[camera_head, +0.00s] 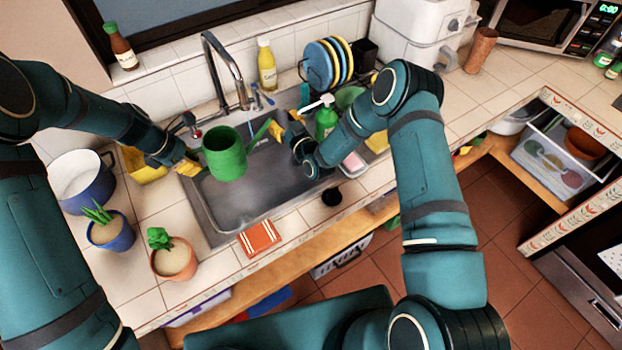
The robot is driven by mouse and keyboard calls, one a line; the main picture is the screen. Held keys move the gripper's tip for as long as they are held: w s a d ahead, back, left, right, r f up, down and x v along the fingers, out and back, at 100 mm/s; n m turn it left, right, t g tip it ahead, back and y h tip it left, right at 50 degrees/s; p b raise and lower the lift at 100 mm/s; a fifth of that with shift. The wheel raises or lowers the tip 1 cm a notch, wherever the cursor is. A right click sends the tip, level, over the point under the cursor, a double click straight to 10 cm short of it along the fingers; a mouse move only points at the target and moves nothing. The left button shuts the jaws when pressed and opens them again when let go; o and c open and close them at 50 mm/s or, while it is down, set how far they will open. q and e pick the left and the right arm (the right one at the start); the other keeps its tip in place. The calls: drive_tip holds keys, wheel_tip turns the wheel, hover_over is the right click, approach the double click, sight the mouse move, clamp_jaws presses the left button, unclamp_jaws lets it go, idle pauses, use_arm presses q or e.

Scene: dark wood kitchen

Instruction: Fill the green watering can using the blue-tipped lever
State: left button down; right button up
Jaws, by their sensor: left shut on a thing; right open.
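The green watering can (224,155) is held upright over the left part of the sink (262,190), below and in front of the faucet (236,75). Its spout (262,132) points right. My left gripper (190,166) is shut on the can at its left side; the grip itself is partly hidden. The blue-tipped lever (267,98) is a small handle just right of the faucet base. My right gripper (285,126) is open and empty over the back of the sink, right of the spout and in front of the lever.
A red-marked lever (197,133) sits left of the faucet. A yellow bottle (266,66), a plate rack (326,64) and a green soap bottle (326,120) stand behind and right of the sink. Potted plants (173,258) and a blue pot (82,180) stand at left.

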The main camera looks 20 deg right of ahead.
drive_tip(key=s+d+m+g+h, duration=0.1)
drive_tip(key=s+g, duration=0.2)
drive_tip(key=s, duration=0.4)
drive_tip(key=s+d+f+m+g+h, duration=0.1)
drive_tip(key=s+m+g, duration=0.1)
drive_tip(key=s+g, duration=0.2)
drive_tip(key=s+d+f+m+g+h, duration=0.1)
drive_tip(key=s+g, duration=0.3)
drive_tip(key=s, duration=0.6)
drive_tip(key=shift+f+m+h, duration=0.15)
drive_tip(key=shift+m+h, duration=0.15)
drive_tip(key=shift+m, duration=0.2)
drive_tip(key=shift+w, duration=0.15)
drive_tip(key=c, duration=0.7)
drive_tip(key=shift+w+a+f+n+t, duration=0.15)
drive_tip(key=shift+w+n+t, duration=0.15)
drive_tip(key=shift+n, duration=0.2)
clamp_jaws()
drive_tip(key=w+a+n+t, duration=0.35)
drive_tip(key=w+n, duration=0.25)
drive_tip(key=n, duration=0.2)
drive_tip(key=n+t+y, duration=0.1)
drive_tip(key=n+t, duration=0.7)
drive_tip(key=n, duration=0.4)
approach(262, 95)
drive_tip(key=w+a, duration=0.3)
drive_tip(key=w, duration=0.3)
drive_tip(key=shift+w+r, duration=0.25)
drive_tip(key=shift+r, duration=0.2)
